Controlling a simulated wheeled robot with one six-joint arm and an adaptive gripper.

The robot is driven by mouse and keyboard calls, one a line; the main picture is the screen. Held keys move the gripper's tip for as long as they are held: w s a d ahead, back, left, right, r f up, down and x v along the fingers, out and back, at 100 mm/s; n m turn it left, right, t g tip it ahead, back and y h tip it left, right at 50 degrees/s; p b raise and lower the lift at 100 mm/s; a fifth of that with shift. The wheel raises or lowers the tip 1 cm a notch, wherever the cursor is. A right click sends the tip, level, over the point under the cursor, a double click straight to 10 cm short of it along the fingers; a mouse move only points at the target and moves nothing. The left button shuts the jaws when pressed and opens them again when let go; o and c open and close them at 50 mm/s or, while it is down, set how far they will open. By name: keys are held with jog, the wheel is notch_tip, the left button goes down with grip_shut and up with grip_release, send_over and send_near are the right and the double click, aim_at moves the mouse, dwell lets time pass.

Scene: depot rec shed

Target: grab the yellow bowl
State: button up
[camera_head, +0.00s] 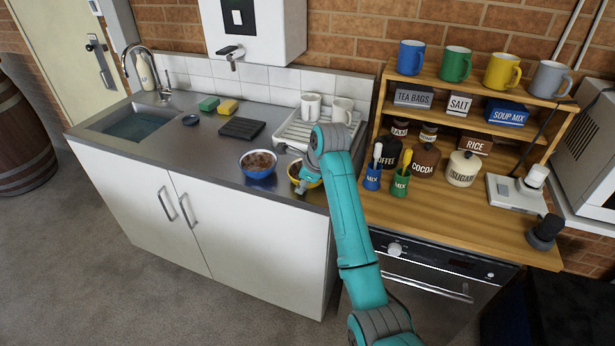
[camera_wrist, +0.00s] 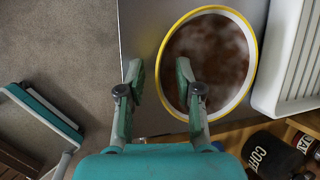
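The yellow bowl (camera_head: 293,179) stands near the front edge of the steel counter, partly hidden by my arm in the head view. In the wrist view the yellow bowl (camera_wrist: 254,58) shows a yellow rim, a white inner wall and brown contents. In the head view my gripper (camera_head: 305,184) is at the bowl.
A blue bowl (camera_head: 258,174) with brown contents stands just left. A white dish rack (camera_head: 290,136) with two white mugs (camera_head: 311,106) is behind. A wooden shelf unit (camera_head: 480,207) with jars, cups and boxes stands to the right. The sink (camera_head: 135,127) is at the left.

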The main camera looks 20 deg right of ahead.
grip_shut()
jog(key=shift+r, duration=0.1)
